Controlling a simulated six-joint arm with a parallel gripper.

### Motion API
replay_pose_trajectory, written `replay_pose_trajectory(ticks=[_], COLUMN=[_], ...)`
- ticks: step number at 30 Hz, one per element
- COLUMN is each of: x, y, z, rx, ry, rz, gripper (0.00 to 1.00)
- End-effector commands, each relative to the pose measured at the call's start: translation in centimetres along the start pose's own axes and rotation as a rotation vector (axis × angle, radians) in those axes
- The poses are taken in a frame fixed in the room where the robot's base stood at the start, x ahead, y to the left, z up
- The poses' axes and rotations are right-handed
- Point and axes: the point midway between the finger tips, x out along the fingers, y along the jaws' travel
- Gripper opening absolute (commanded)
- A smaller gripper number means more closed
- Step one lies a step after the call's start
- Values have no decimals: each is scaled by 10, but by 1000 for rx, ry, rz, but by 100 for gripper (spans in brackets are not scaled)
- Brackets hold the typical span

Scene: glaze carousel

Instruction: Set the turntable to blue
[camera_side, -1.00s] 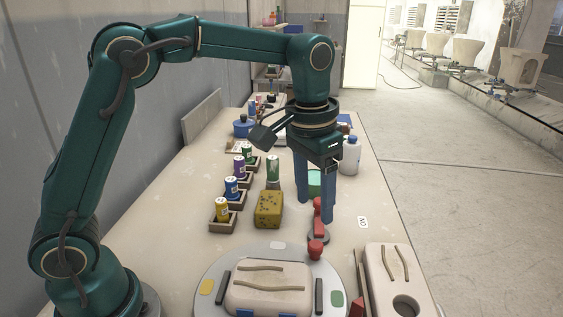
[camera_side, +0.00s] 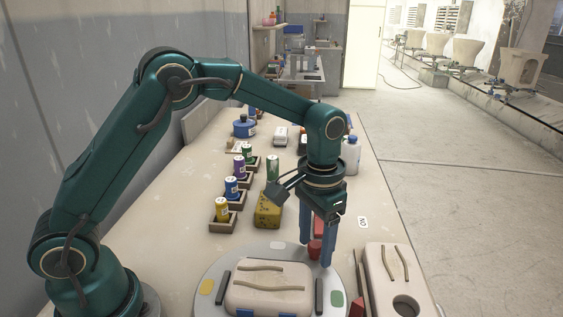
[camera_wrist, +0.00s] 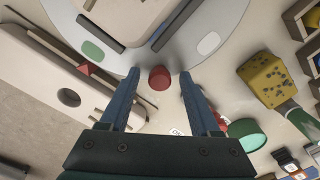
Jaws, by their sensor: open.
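The turntable (camera_side: 208,268) is a grey disc at the front, with a yellow patch (camera_side: 207,287) at its left, a green patch (camera_side: 337,298) at its right and a pale patch (camera_side: 278,245) at its back. A cream mould (camera_side: 268,285) sits on it; blue pieces (camera_side: 245,313) show at its front, cut by the picture edge. A red knob (camera_side: 315,248) stands by the disc's back right rim. My gripper (camera_side: 315,256) is open, pointing down, with the knob between its fingers. The wrist view shows the knob (camera_wrist: 159,77) between the fingertips, apart from both.
A yellow speckled sponge (camera_side: 267,212) and several paint bottles in small trays (camera_side: 222,222) stand at the left. Another cream mould (camera_side: 393,275) lies at the right, with a red triangle (camera_wrist: 85,69) beside it. A white bottle (camera_side: 351,155) stands behind.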

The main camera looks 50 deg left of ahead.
Motion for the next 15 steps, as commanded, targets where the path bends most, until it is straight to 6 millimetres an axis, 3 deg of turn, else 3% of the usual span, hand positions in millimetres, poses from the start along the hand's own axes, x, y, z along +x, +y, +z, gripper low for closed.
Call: replay_pose_trajectory(ticks=[1,5,15], x=[0,0,-1], y=[0,0,0], z=[0,0,0], rx=[0,0,0], ry=[0,0,1], rz=[0,0,0], gripper=[52,2,0])
